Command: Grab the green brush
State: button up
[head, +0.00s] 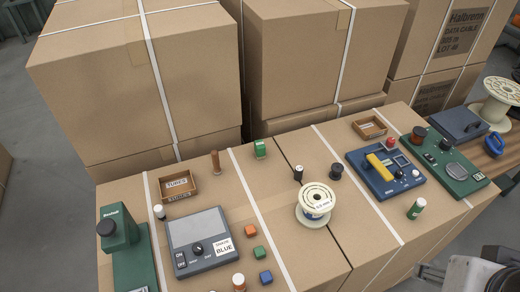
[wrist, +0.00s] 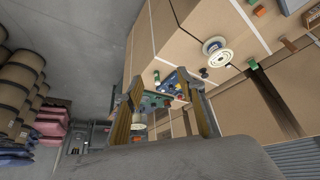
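I cannot make out bristles on any green thing, so I cannot tell which is the green brush. A small green upright piece with a pale mark (head: 260,148) stands near the back edge of the carton top. A green cylinder with a white label (head: 416,209) stands at the front right; it also shows in the wrist view (wrist: 157,76). My gripper (wrist: 162,90) shows in the wrist view with its two fingers spread wide and nothing between them. It is apart from both green things. I do not make out its fingers in the head view.
A cream spool (head: 314,202) stands mid-top, with two small dark pieces behind it. A grey control box (head: 202,242), a green machine (head: 120,240) and small cubes are at left. Blue (head: 385,172) and green (head: 446,163) devices are at right. Tall cartons (head: 135,75) wall the back.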

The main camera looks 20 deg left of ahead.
jog(key=shift+w, duration=0.1)
jog(key=w+a+n+t+y, duration=0.1)
jog(key=w+a, duration=0.2)
jog(key=w, duration=0.6)
jog(key=w+a+n+t, duration=0.1)
jog(key=w+a, duration=0.3)
jog(key=w, duration=0.5)
jog(key=w+a+f+n+t+y, duration=0.2)
jog(key=w+a+f, duration=0.3)
jog(key=w+a, duration=0.7)
jog(key=n+y, duration=0.4)
jog(key=y, duration=0.2)
send_near(262, 149)
jog(key=shift+t, duration=0.4)
jog(key=x, duration=0.5)
jog(key=shift+a+f, duration=0.2)
jog(key=shift+f, duration=0.15)
jog(key=shift+x, duration=1.25)
jog(key=shift+w, duration=0.1)
